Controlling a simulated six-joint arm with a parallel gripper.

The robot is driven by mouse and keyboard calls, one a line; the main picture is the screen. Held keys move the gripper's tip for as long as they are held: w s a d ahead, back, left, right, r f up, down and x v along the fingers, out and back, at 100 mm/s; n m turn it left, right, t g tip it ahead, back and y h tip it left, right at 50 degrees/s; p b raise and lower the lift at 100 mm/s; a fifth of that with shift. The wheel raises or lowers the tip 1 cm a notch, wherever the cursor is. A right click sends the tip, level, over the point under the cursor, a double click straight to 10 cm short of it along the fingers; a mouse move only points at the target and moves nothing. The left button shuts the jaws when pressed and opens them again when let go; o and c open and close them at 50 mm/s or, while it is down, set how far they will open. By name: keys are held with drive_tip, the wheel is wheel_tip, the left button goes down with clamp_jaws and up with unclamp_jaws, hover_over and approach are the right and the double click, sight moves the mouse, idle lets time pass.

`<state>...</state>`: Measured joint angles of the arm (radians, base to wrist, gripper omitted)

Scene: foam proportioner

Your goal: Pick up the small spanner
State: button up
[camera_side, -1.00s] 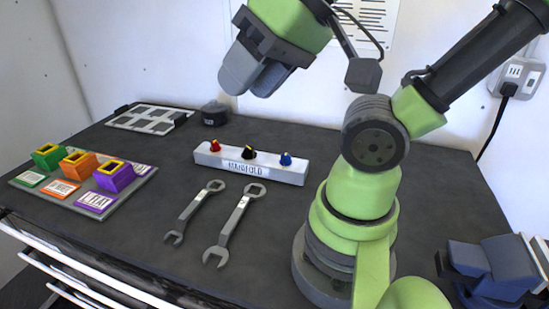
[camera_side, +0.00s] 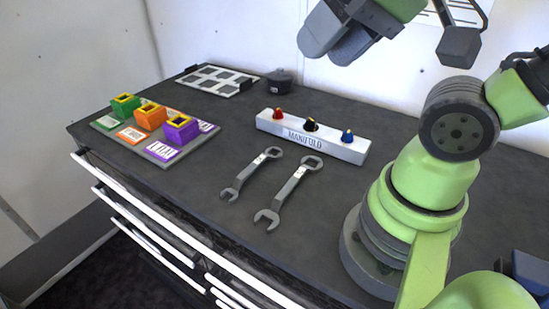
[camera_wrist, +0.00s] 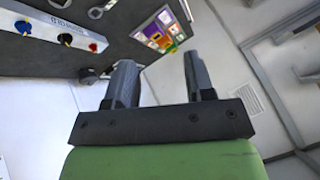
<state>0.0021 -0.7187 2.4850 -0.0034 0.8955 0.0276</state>
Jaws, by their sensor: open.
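The small spanner (camera_side: 249,174) lies flat on the dark worktop in the side view, its ring end towards the manifold and its open jaw towards the front edge. The larger spanner (camera_side: 289,188) lies beside it on the right, roughly parallel and apart. My gripper (camera_side: 325,35) is open and empty, high above the worktop behind the manifold in the picture. In the wrist view my gripper (camera_wrist: 160,66) shows two separate fingers with nothing between them. The spanners' ring ends show partly at that view's top edge; the rest is cut off.
The white manifold block (camera_side: 330,148) with red, black and blue knobs stands behind the spanners. A board (camera_side: 158,149) with green, orange and purple holders is at left. A grid tray (camera_side: 233,88) and dark pot (camera_side: 279,83) are at the back. Worktop left of the spanners is clear.

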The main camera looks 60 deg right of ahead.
drive_tip(key=w+d+f+m+g, duration=0.1)
drive_tip(key=w+f+m+g, duration=0.1)
drive_tip(key=w+m, duration=0.3)
drive_tip(key=m+g+h, duration=0.2)
drive_tip(key=m+g, duration=0.3)
drive_tip(key=m, duration=0.4)
hover_over(254, 164)
drive_tip(key=f, duration=2.3)
drive_tip(key=shift+a+f, duration=0.15)
drive_tip(key=shift+a, duration=0.1)
drive_tip(key=f, duration=0.5)
drive_tip(key=shift+d+f, duration=0.25)
drive_tip(key=shift+f, duration=0.15)
clamp_jaws()
